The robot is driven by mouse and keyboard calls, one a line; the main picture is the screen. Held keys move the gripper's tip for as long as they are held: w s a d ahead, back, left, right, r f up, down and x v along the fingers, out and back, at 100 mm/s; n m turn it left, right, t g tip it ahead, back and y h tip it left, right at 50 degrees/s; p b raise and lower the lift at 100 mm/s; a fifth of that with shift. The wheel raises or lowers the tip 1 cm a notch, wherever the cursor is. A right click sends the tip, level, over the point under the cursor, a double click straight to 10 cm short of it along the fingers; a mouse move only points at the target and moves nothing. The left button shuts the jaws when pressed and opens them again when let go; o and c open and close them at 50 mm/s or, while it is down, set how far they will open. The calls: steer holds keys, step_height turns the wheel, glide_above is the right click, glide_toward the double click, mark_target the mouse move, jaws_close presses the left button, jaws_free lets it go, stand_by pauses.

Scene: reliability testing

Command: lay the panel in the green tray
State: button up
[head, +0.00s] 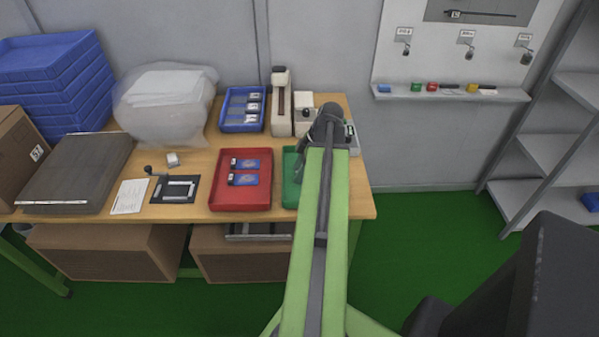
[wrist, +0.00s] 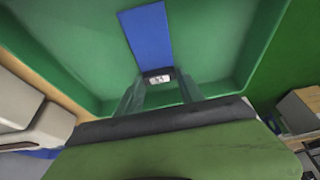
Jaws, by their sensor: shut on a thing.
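In the wrist view a blue panel (wrist: 147,38) with a dark, labelled end block is between my fingertips. My gripper (wrist: 158,82) is shut on that end block. The panel is over the inside of the green tray (wrist: 85,55); I cannot tell whether it touches the floor. In the head view the green tray (head: 290,165) shows only its left part, and my arm hides the rest. The gripper and held panel are hidden there too.
A red tray (head: 240,198) with two blue panels (head: 244,179) stands left of the green tray. A blue tray (head: 242,124) with several parts and a cream device (head: 281,105) stand behind. A black fixture (head: 175,190) lies further left. The table's front edge is close.

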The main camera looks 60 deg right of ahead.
steer(key=o, duration=1.3)
steer(key=shift+f, duration=0.1)
steer(key=p+v, duration=1.1)
steer(key=v, duration=0.1)
steer(key=shift+p, duration=0.3)
